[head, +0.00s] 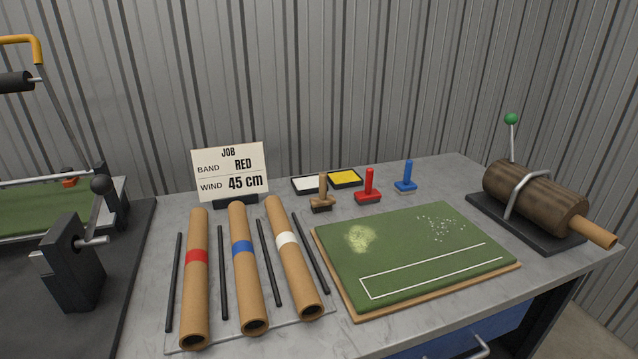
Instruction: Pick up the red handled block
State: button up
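The red handled block (368,188) stands upright on the grey bench, behind the green turf board. It has a flat red base and a thin upright red handle. All three stand apart from each other. My gripper is not in view.
The turf board (420,255) lies in front of the blocks. Black trays with white (308,184) and yellow (346,178) fill sit behind. Banded cardboard tubes (243,265) lie left, near a job card (230,172). A clamped brown roll (535,197) stands right.

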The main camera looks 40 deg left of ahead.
aim_at(370, 195)
jog(key=u, duration=1.1)
jog(key=i, duration=1)
jog(key=u, duration=1.05)
